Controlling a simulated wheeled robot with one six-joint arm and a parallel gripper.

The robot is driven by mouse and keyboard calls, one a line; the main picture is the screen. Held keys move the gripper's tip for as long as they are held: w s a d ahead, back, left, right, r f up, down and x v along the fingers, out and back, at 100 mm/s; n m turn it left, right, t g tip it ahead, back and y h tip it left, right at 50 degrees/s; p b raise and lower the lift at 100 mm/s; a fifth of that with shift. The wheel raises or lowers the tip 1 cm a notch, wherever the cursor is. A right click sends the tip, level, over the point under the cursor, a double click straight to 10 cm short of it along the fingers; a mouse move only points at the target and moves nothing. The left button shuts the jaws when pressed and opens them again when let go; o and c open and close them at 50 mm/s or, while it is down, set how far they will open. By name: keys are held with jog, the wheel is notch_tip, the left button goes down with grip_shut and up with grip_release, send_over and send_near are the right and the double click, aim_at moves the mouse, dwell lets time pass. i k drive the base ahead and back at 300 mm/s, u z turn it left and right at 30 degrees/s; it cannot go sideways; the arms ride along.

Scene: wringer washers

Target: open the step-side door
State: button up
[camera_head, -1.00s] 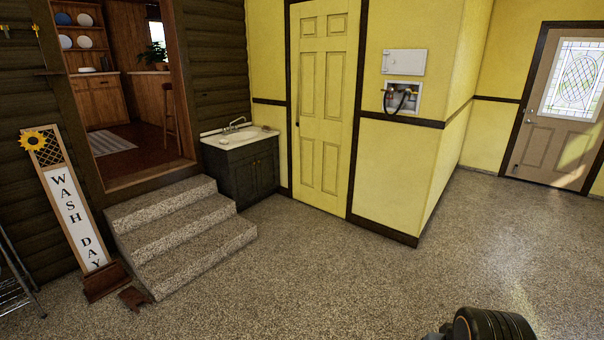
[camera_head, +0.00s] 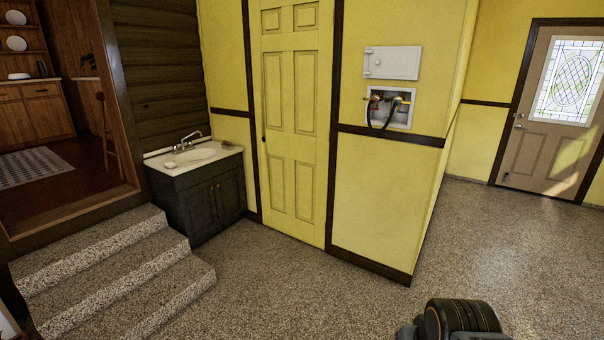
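The yellow panelled door (camera_head: 292,130) stands nearest the steps, just right of the sink cabinet. It looks shut in its dark frame. A small dark handle (camera_head: 264,138) shows on its left edge. A part of my arm shows at the bottom right, well in front of and to the right of the door. My gripper itself is not in view, so I cannot see its fingers.
Carpeted steps (camera_head: 120,262) rise at the left to a wooden room. A dark sink cabinet (camera_head: 210,205) stands between steps and door. A white valve box (camera_head: 390,107) is on the wall. A beige glazed door (camera_head: 552,155) is far right. The speckled floor (camera_head: 290,295) before the yellow door is clear.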

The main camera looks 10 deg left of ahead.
aim_at(198, 203)
jog(key=u, duration=0.3)
jog(key=i, duration=2.8)
jog(key=u, duration=1.3)
jog(key=i, duration=2.25)
jog(key=u, duration=0.75)
